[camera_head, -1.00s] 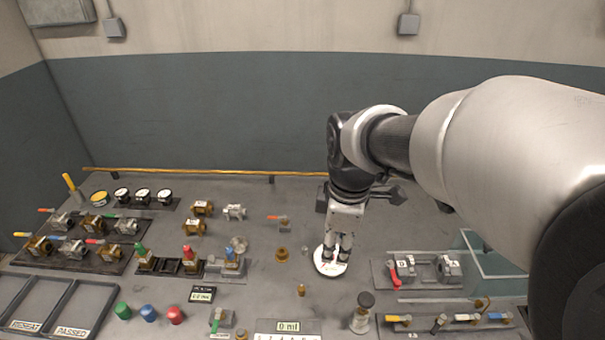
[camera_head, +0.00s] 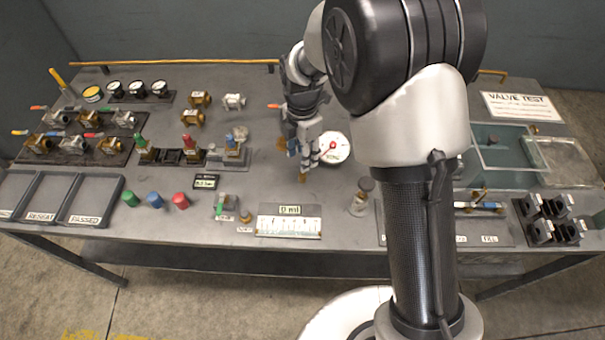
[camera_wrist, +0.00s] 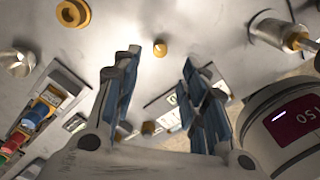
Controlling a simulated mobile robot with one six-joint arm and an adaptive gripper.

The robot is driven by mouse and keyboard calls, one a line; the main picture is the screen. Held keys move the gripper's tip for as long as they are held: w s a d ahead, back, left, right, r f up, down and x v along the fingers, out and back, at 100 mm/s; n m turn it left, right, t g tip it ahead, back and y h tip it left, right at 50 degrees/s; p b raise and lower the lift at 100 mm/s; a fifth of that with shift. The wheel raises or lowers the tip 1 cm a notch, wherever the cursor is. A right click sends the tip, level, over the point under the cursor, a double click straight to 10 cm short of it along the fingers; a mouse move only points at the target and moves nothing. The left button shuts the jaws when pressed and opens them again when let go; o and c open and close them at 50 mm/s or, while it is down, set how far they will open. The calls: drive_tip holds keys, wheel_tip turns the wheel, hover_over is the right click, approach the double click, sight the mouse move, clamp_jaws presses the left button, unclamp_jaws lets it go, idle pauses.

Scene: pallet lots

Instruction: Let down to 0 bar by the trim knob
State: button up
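My gripper (camera_head: 302,166) points down over the bench, left of a round white unit (camera_head: 335,148) with a red display; the unit also shows at the right of the wrist view (camera_wrist: 290,118). In the wrist view my gripper (camera_wrist: 160,95) has its blue-padded fingers apart with nothing between them. A small brass knob (camera_head: 303,179) is close to the fingertips in the head view. I cannot tell which is the trim knob. A small dark display (camera_head: 205,182) has unreadable lit digits.
A white scale strip (camera_head: 289,226) with a "0 ml" display lies at the front. Green, blue and red caps (camera_head: 155,200) stand left of it. A dark-topped cylinder (camera_head: 361,200) stands right. Trays (camera_head: 75,222) are at the left. My arm covers the bench's right middle.

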sight(302, 175)
wheel_tip(302, 175, down, 9)
drive_tip(key=shift+r+b, duration=0.1)
drive_tip(key=shift+b, duration=1.05)
drive_tip(key=shift+c, duration=0.5)
clamp_jaws()
